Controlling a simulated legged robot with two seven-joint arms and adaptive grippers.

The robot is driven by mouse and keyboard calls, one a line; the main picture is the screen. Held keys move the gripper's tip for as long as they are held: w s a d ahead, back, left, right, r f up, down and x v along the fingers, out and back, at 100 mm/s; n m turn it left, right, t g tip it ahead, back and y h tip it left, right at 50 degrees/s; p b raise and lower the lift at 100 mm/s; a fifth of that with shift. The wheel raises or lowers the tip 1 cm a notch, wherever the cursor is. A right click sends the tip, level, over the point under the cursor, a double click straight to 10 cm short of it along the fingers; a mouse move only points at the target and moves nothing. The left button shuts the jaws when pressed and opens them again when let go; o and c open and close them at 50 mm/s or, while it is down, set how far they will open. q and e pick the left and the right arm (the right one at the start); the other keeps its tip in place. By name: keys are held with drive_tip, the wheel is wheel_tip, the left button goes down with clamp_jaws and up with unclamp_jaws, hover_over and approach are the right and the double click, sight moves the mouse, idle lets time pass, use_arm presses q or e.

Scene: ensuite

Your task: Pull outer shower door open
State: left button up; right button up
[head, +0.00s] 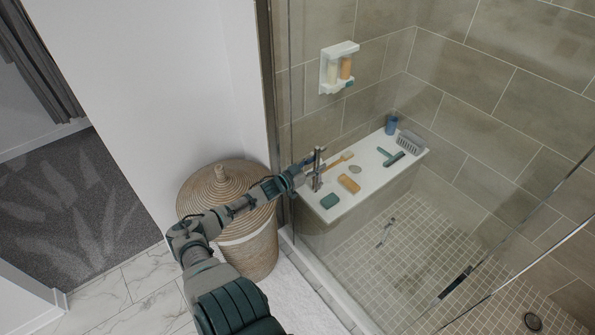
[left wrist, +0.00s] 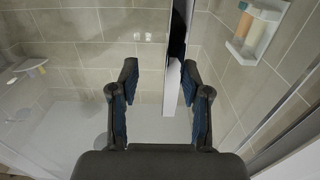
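The glass shower door (head: 385,225) stands in front of the tiled shower. Its upright metal handle (head: 317,169) is near the left side of the glass. My left gripper (head: 303,170) is at the handle, its arm reaching in from the lower left. In the left wrist view, my left gripper (left wrist: 158,82) has its two fingers wide apart. A pale upright bar (left wrist: 172,88), which looks like the handle, shows between them, closer to the right finger. I cannot tell whether it touches that finger. My right gripper is in neither view.
A lidded wicker basket (head: 250,245) stands under my left arm by the white wall (head: 150,100). Behind the glass, a white bench (head: 385,175) holds bath items, and a white dispenser holder (head: 338,68) is on the tiles. A white mat (head: 290,300) lies outside the shower.

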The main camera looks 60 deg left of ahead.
use_arm(q)
drive_tip(key=s+a, duration=0.1)
drive_tip(key=s, duration=0.9)
drive_tip(key=shift+a+f, duration=0.2)
drive_tip(key=shift+a, duration=0.05)
drive_tip(key=shift+a, duration=0.1)
